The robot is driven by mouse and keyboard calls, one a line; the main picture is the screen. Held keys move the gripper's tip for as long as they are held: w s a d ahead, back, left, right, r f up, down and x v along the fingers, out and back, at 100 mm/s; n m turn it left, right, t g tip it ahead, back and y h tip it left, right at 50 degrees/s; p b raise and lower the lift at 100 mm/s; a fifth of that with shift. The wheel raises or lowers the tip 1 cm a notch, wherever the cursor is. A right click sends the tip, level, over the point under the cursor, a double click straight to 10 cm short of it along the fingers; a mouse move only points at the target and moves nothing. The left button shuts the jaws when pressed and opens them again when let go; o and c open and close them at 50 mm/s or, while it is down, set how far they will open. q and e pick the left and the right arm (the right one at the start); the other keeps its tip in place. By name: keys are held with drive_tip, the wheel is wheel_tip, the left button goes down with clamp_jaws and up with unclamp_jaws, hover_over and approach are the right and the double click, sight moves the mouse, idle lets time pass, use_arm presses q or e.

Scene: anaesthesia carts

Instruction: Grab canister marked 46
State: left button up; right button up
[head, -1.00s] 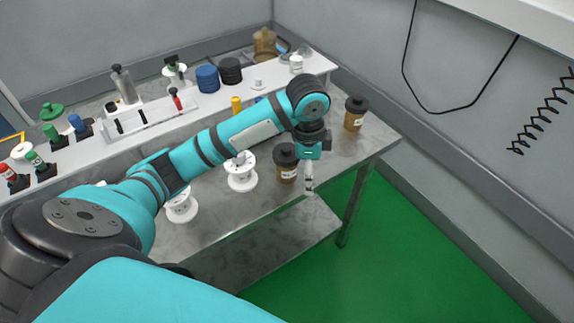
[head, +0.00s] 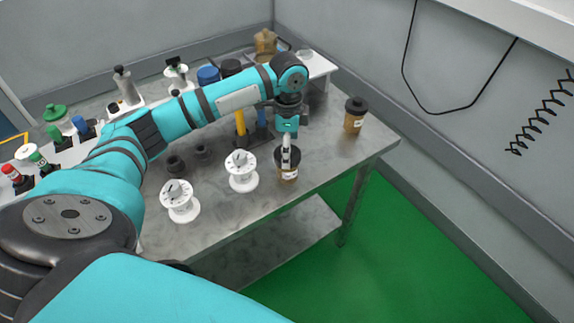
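Two brown canisters with black lids and pale labels stand upright on the grey metal table. The nearer canister (head: 289,174) is near the table's front edge; the other canister (head: 354,115) is near the right end. The label numbers are too small to read, so I cannot tell which is marked 46. My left gripper (head: 286,163) points down at the nearer canister and overlaps its lid in the head view. I cannot tell whether it touches the lid or whether its fingers are open. My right gripper is out of view.
A raised shelf behind holds bottles and jars. The tabletop between the two canisters is mostly clear.

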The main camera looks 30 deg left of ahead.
sight(285, 177)
use_arm(q)
drive_tip(key=shift+f, duration=0.9)
drive_tip(key=shift+f+p, duration=0.4)
drive_tip(key=shift+f, duration=0.2)
drive_tip(key=f, duration=0.2)
drive_tip(key=f+p, duration=0.1)
drive_tip(key=f, duration=0.1)
drive_tip(key=shift+w+a+f, duration=0.1)
drive_tip(key=shift+a+f, duration=0.05)
drive_tip(key=shift+a, duration=0.05)
drive_tip(key=shift+c, duration=0.3)
drive_tip(key=c, duration=1.1)
